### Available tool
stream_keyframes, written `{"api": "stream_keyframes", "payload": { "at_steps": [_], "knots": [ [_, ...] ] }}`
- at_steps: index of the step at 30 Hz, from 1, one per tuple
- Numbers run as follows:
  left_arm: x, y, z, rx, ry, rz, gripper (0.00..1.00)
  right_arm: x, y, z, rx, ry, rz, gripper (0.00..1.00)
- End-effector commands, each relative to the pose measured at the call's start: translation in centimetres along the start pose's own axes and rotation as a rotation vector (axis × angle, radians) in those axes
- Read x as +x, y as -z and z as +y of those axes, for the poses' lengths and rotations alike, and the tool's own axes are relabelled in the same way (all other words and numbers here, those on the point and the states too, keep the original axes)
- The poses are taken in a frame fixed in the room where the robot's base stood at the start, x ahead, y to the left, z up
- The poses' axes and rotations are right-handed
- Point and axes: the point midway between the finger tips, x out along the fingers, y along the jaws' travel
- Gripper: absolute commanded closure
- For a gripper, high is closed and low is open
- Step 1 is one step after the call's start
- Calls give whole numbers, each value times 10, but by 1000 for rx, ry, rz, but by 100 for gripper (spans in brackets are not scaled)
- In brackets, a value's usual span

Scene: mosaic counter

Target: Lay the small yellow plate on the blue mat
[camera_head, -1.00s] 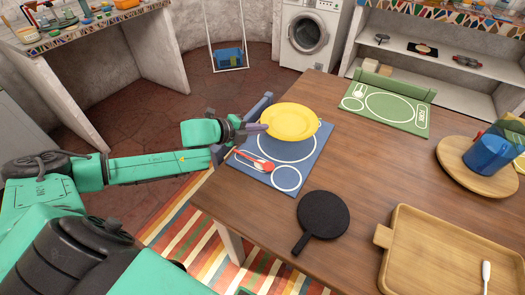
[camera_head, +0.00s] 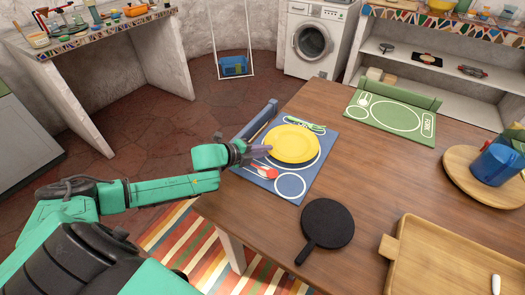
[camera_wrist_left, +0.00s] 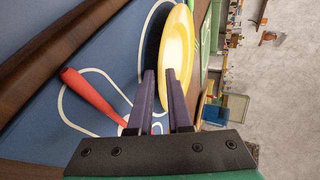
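The small yellow plate (camera_head: 293,144) lies flat on the blue mat (camera_head: 318,172), over the mat's large white circle outline. My left gripper (camera_head: 265,149) is at the plate's left edge. In the left wrist view its two purple fingers (camera_wrist_left: 159,75) stand apart, with a gap showing between them. The plate (camera_wrist_left: 178,40) is seen nearly edge-on there, its near rim at the fingers and partly hidden by one of them. My right gripper is not in view.
A red spoon (camera_head: 264,171) lies on the mat near the gripper, and a green utensil (camera_head: 317,128) lies beyond the plate. A black round board (camera_head: 328,223), a wooden tray (camera_head: 455,260) and a green mat (camera_head: 390,116) are on the table. Bare wood lies between them.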

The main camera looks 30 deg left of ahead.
Motion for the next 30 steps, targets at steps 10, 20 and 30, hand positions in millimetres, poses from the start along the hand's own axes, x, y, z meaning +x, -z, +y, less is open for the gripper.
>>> {"api": "stream_keyframes", "payload": {
  "at_steps": [10, 20, 30],
  "knots": [
    [-24, 0, 1, -3, -4, -1, 83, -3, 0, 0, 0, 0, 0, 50],
    [-62, 1, -1, -1, -5, 1, 83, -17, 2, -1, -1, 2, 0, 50],
    [-113, 1, -5, -3, -2, 1, 83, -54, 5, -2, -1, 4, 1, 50]
  ]
}}
